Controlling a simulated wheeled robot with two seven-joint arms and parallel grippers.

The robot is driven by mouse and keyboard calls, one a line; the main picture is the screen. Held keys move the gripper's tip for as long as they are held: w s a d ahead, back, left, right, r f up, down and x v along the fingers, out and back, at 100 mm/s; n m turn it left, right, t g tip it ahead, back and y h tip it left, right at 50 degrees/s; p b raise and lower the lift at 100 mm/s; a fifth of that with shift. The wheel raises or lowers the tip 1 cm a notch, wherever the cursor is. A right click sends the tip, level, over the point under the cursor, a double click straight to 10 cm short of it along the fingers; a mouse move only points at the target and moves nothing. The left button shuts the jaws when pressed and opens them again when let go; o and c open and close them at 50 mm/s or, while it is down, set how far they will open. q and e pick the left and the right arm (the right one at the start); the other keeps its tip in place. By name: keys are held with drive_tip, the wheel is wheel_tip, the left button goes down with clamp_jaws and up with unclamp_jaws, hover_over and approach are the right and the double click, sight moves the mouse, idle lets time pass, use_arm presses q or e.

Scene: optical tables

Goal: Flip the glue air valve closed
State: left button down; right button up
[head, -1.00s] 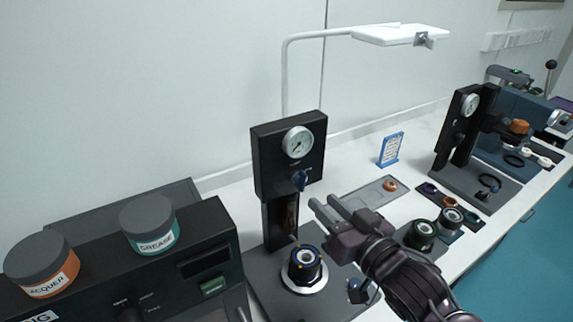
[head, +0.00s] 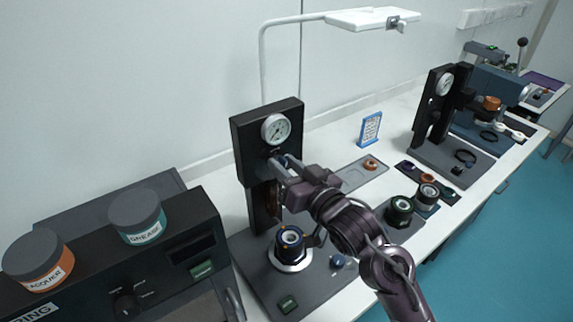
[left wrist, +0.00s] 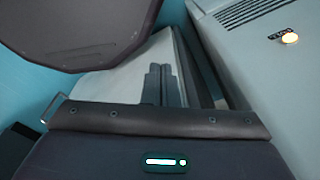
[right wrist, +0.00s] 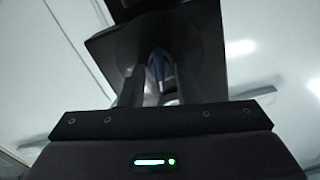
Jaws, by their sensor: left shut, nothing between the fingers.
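The glue air valve is the blue knob below the gauge on the black head of the nearer press (head: 267,138). In the head view my right gripper (head: 283,165) covers it. In the right wrist view the blue knob (right wrist: 157,68) shows between my right fingertips, against the dark press face. The right fingers stand apart, one on each side of it; whether they touch it I cannot tell. My left gripper (left wrist: 161,86) shows only in its own wrist view, shut and empty, away from the press.
A blue-ringed black cup (head: 290,242) stands on the press base below my right arm. Grease (head: 137,217) and lacquer (head: 38,262) jars stand at left. Green-ringed cups (head: 399,211), a grey tray (head: 352,181) and a second press (head: 436,110) are to the right.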

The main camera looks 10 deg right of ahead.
clamp_jaws()
drive_tip(key=shift+a+n, duration=0.15)
drive_tip(key=shift+n, duration=1.45)
use_arm(q)
drive_tip(key=shift+s+a+f, duration=0.25)
drive_tip(key=shift+s+f, duration=0.05)
drive_tip(key=shift+s, duration=0.4)
drive_tip(key=shift+w, duration=0.1)
use_arm(e)
unclamp_jaws()
drive_tip(key=shift+s, duration=0.15)
